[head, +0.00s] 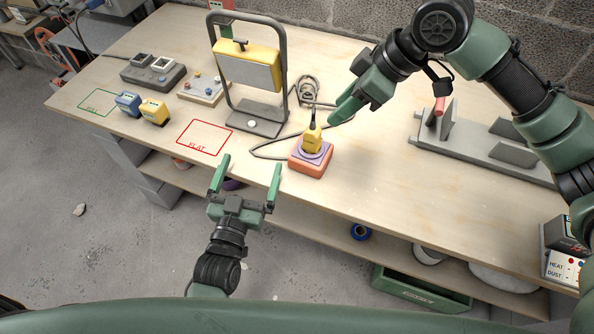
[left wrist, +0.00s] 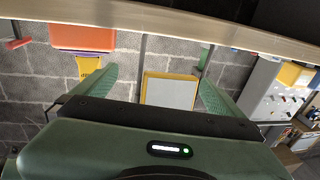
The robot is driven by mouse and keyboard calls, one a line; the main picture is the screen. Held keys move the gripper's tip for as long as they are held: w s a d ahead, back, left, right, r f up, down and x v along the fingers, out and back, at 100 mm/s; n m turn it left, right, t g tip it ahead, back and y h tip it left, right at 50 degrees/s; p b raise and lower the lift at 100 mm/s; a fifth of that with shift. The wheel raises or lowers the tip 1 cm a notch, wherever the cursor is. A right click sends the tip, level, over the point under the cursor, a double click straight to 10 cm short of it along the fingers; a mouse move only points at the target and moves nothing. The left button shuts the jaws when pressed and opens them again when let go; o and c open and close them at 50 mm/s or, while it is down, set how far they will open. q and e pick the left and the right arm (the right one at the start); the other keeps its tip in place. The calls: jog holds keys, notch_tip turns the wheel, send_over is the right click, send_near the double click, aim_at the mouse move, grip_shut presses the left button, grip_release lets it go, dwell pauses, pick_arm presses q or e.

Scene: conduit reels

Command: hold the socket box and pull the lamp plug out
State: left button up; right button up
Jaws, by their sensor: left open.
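The socket box (head: 308,163) is orange-red with a purple top and sits near the table's front edge. The yellow lamp plug (head: 312,138) stands upright in its top, with a dark cord rising from it. Both also show in the left wrist view, the box (left wrist: 82,37) above the plug (left wrist: 88,66). The yellow work lamp (head: 247,68) stands behind, to the left, in a grey frame. My left gripper (head: 246,178) is open and empty, in front of the table edge, left of the box. My right gripper (head: 340,115) is above the table, right of the plug and apart from it; its finger gap is unclear.
A lamp cable loops on the table (head: 390,165) behind and left of the box. A red FLAT outline (head: 205,138), blue and yellow blocks (head: 155,111) and a charger (head: 152,73) lie left. A grey rack (head: 485,150) stands right.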

aim_at(306, 157)
pick_arm(q)
jog(key=d+m+h, duration=0.1)
jog(key=d, duration=0.2)
jog(key=d+m+g+h, duration=0.1)
jog(key=d, duration=0.2)
jog(key=d+h, duration=0.2)
jog(key=d, duration=0.2)
jog(key=shift+w+d+r+m+g, duration=0.1)
jog(key=shift+r+m+g, duration=0.1)
jog(key=shift+m+g, duration=0.15)
jog(key=shift+w+d+f, duration=0.1)
jog(key=shift+d+f, duration=0.05)
jog(key=shift+d, duration=0.05)
jog(key=x, duration=0.7)
jog(key=shift+w+d+f, duration=0.1)
jog(key=shift+w+f, duration=0.05)
jog(key=shift+w, duration=0.05)
pick_arm(e)
jog(key=shift+w, duration=0.1)
